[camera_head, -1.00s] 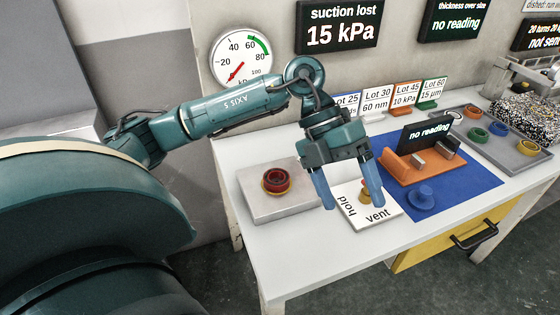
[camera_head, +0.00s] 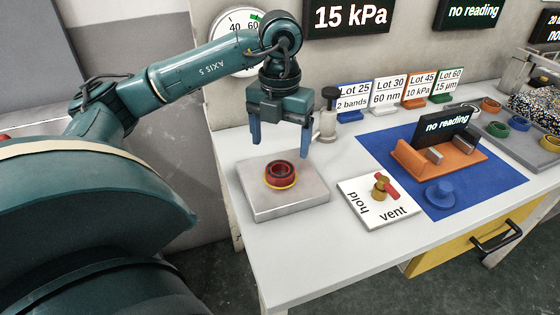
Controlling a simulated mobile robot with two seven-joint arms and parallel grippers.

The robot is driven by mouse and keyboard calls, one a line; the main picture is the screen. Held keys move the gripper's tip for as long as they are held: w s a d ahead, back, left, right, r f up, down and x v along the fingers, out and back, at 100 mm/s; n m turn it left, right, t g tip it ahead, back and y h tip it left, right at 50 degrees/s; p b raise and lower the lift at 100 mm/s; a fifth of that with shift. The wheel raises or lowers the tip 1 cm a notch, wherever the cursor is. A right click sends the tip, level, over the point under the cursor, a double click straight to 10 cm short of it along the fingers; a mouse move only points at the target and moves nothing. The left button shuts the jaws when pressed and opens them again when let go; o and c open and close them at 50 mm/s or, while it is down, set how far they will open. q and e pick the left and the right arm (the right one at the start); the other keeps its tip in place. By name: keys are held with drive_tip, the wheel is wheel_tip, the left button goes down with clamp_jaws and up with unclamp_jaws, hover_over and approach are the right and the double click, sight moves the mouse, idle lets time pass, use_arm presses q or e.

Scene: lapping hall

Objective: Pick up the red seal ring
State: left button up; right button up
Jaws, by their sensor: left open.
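The red seal ring (camera_head: 281,170) sits on a light grey block (camera_head: 285,203) at the left end of the white table. A thin yellow-orange band shows around its base, and its middle looks dark. My left gripper (camera_head: 281,147) is open and empty, pointing down above and slightly behind the ring. Its two blue fingers are spread, one to each side of the ring, and look apart from it. My right gripper is not in view.
A hold/vent plate (camera_head: 376,211) with a red-handled brass valve (camera_head: 382,188) stands right of the block. A grey tray (camera_head: 525,147) holds several coloured rings. The front table strip is clear.

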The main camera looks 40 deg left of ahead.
sight(280, 163)
use_arm(q)
wheel_tip(280, 163, down, 7)
drive_tip(key=shift+r+b, duration=0.2)
drive_tip(key=shift+b, duration=0.1)
drive_tip(key=shift+w, duration=0.1)
drive_tip(key=c, duration=1.1)
drive_tip(key=shift+r, duration=0.1)
